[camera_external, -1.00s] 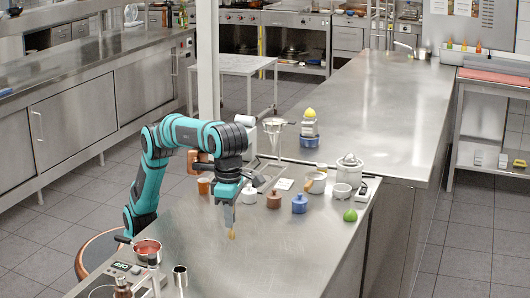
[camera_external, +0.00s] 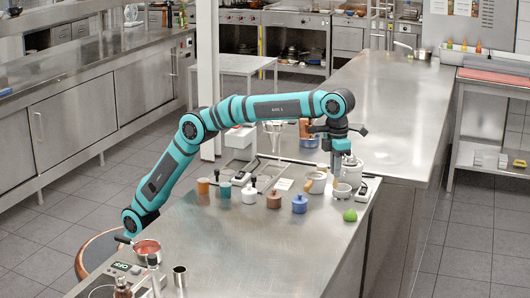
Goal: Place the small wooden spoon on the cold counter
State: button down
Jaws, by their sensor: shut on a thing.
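My gripper (camera_external: 337,168) points down beside the white juicer and small white bowl, near where the front steel counter (camera_external: 270,240) meets the long steel counter (camera_external: 400,90) behind it. It is shut on the small wooden spoon, which showed below the fingers earlier. The spoon is too small or hidden to make out now. I cannot tell whether it touches a surface. No label marks which steel surface is the cold counter.
Near the gripper stand the white juicer (camera_external: 354,166), a white bowl (camera_external: 341,193), a scale (camera_external: 366,187) and a green lime (camera_external: 350,215). Several small jars, including a blue one (camera_external: 299,204), stand to the left. A red-filled pan (camera_external: 147,248) is at front left. The rear counter is mostly clear.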

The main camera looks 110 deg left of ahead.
jog(key=s+a+n, duration=0.1)
jog(key=a+n, duration=0.3)
jog(key=a, duration=2.8)
jog(key=s+a+n, duration=0.2)
jog(key=s+a, duration=0.3)
jog(key=a, duration=0.5)
jog(key=s+a+n, duration=0.2)
jog(key=s+a, duration=0.3)
jog(key=a, duration=0.4)
jog(key=s+a+n, duration=0.2)
jog(key=s+a, duration=0.3)
jog(key=a, duration=0.5)
jog(key=shift+w+d+f, duration=0.1)
jog(key=shift+w+f, duration=0.05)
jog(key=shift+f, duration=2.4)
jog(key=shift+w+f, duration=0.1)
jog(key=shift+f, duration=2.4)
jog(key=shift+f, duration=0.1)
jog(key=c, duration=1.7)
grip_release()
jog(key=shift+o, duration=1.3)
